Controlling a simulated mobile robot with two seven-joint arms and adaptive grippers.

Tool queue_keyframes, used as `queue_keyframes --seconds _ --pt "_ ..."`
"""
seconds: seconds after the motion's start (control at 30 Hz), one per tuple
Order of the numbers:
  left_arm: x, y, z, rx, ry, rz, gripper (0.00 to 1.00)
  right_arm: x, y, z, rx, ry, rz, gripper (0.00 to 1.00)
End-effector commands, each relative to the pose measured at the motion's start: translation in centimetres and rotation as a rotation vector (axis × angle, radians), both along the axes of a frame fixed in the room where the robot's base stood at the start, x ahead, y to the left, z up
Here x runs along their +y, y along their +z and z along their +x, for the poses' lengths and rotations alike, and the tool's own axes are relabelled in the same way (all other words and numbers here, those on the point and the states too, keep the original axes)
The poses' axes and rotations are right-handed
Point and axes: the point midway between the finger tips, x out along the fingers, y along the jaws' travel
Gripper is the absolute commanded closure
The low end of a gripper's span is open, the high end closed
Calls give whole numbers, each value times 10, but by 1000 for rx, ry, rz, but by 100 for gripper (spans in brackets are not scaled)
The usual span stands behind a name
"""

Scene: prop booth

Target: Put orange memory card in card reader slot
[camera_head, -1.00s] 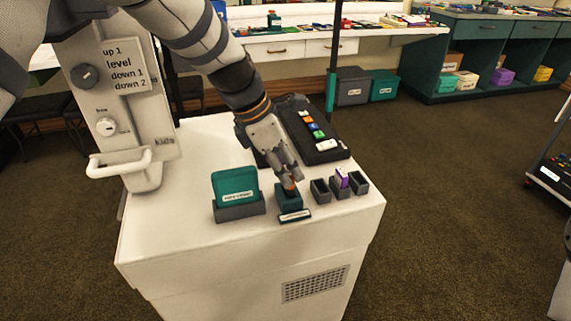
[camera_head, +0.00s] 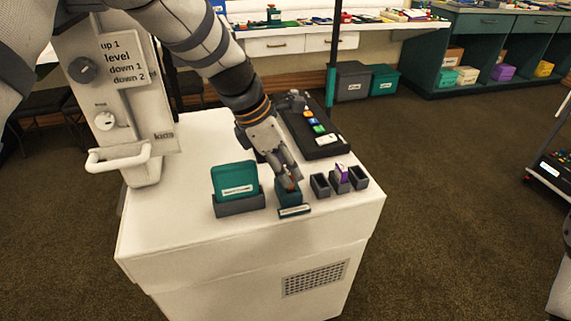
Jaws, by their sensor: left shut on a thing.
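The orange memory card (camera_head: 288,183) shows as a small orange patch between the fingertips of my left gripper (camera_head: 290,178). The gripper is shut on the card and points down over a small teal block, the card reader (camera_head: 289,194), which has a label plate in front. The card's lower end is hidden by the fingers and the block, so I cannot tell how deep it sits in the slot. My right gripper is not in view.
A teal card in a grey holder (camera_head: 239,208) stands left of the reader. Several small dark holders (camera_head: 320,186) stand to the right, one with a purple card (camera_head: 341,172). A black panel with coloured buttons (camera_head: 313,128) lies behind. The white top's front (camera_head: 230,240) is clear.

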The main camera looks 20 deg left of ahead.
Motion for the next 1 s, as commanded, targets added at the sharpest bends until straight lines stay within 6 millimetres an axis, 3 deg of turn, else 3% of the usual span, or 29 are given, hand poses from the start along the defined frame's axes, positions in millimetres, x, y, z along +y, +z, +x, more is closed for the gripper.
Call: queue_keyframes --seconds 0.83,0.87,0.93,1.0 --pt "0 -12 0 0 0 0 93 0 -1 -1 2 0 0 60" --pt "0 -12 0 0 0 0 65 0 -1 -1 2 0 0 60" --pt "0 -12 0 0 0 0 49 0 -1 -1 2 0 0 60" --pt "0 -12 0 0 0 0 46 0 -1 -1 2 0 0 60"
